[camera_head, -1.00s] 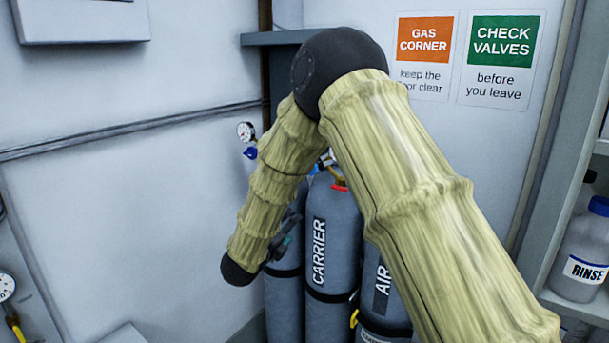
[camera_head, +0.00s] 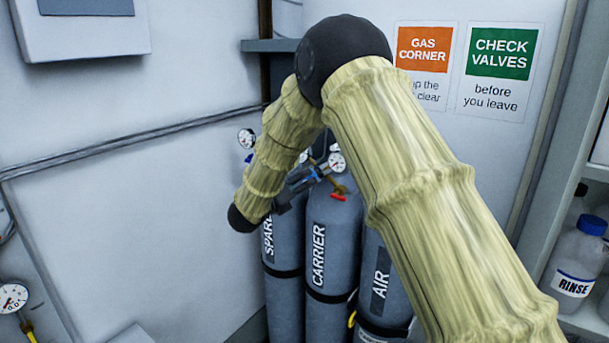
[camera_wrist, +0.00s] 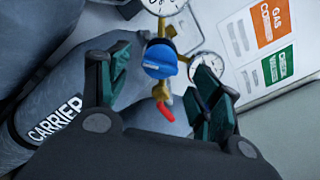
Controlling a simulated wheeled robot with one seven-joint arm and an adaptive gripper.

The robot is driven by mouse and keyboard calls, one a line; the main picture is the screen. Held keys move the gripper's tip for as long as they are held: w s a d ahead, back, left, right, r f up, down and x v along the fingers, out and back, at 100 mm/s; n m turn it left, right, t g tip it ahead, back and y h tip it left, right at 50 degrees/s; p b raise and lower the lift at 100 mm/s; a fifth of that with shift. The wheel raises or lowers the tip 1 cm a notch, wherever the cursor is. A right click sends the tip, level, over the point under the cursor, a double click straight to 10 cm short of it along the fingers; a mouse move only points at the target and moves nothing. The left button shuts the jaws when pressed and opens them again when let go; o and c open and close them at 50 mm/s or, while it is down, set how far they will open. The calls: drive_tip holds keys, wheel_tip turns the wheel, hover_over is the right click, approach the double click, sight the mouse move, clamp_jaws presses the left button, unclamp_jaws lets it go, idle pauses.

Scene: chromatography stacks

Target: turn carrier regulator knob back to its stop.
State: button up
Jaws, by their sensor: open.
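The grey CARRIER cylinder (camera_head: 318,250) stands upright in the corner. It also shows in the wrist view (camera_wrist: 32,128). Its brass regulator has a blue knob (camera_wrist: 160,58) with a pale mark on its face. In the wrist view, my gripper (camera_wrist: 164,72) is open, with one dark green finger on each side of the knob. Gaps show between the knob and both fingers, and I see no contact. In the head view, my gripper (camera_head: 308,180) is at the regulator, left of its gauge (camera_head: 337,162), and partly hides the knob.
A red handle (camera_wrist: 165,111) sits just below the knob, and a second gauge (camera_wrist: 207,68) lies close to the right finger. The SPARE cylinder (camera_head: 283,275) and AIR cylinder (camera_head: 377,270) flank the CARRIER. A shelf with a RINSE bottle (camera_head: 577,260) is at right.

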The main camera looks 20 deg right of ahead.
sight(309, 178)
drive_tip(key=shift+p+x, duration=0.45)
drive_tip(key=shift+x, duration=0.8)
drive_tip(key=c, duration=1)
